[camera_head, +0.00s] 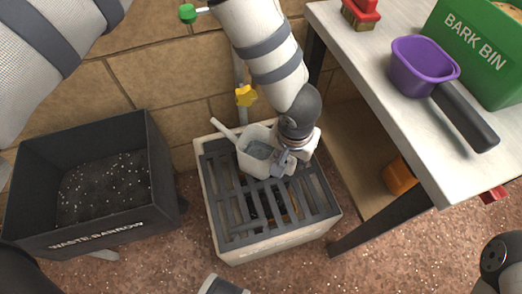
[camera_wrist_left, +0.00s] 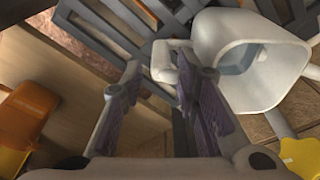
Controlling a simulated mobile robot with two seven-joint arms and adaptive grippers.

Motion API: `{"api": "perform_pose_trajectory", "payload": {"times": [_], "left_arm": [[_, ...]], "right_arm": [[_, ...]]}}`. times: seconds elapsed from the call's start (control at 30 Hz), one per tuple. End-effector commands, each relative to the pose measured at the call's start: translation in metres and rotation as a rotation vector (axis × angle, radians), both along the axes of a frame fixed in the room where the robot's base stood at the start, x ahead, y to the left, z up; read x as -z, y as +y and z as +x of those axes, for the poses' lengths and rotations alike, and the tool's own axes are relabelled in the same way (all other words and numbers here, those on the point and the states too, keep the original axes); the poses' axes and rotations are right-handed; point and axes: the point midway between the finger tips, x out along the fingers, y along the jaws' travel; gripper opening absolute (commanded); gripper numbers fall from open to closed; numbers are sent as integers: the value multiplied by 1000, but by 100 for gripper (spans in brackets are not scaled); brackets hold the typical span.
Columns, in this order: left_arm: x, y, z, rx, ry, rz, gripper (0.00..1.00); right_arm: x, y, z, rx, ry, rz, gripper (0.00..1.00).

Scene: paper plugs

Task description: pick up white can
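The white can (camera_head: 257,150), with a long spout pointing up left, stands on a dark slatted grate over a pale drain box (camera_head: 275,252). Its open mouth shows a grey-blue inside. My left gripper (camera_head: 284,165) is at the can's right side, low over the grate. In the left wrist view the can (camera_wrist_left: 262,70) is at the upper right, and my two fingers (camera_wrist_left: 158,88) stand apart with a gap between them. The can's handle loop reaches toward the gap by the right fingertip; I cannot tell whether it touches. My right gripper is not clearly seen.
A black waste barrow (camera_head: 100,222) with dark speckled soil stands left. A bench (camera_head: 400,125) at right carries a purple scoop (camera_head: 420,62) and a green bark bin (camera_head: 480,45). A yellow tap (camera_head: 246,95) is behind the can. An orange thing (camera_head: 399,177) is under the bench.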

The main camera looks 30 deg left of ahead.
Motion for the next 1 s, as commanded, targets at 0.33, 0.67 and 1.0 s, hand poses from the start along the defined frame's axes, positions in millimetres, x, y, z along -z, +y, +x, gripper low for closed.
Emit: {"api": "perform_pose_trajectory", "payload": {"times": [0.33, 0.67, 1.0], "left_arm": [[50, 1, 8, 1, 4, 2, 28], [73, 2, 14, -1, 0, 2, 28], [73, 2, 14, -1, 0, 3, 0]], "right_arm": [[18, 1, -6, -2, 28, 3, 40], [25, 2, -9, -2, 39, 4, 40], [25, 2, -9, -2, 39, 4, 40]]}}
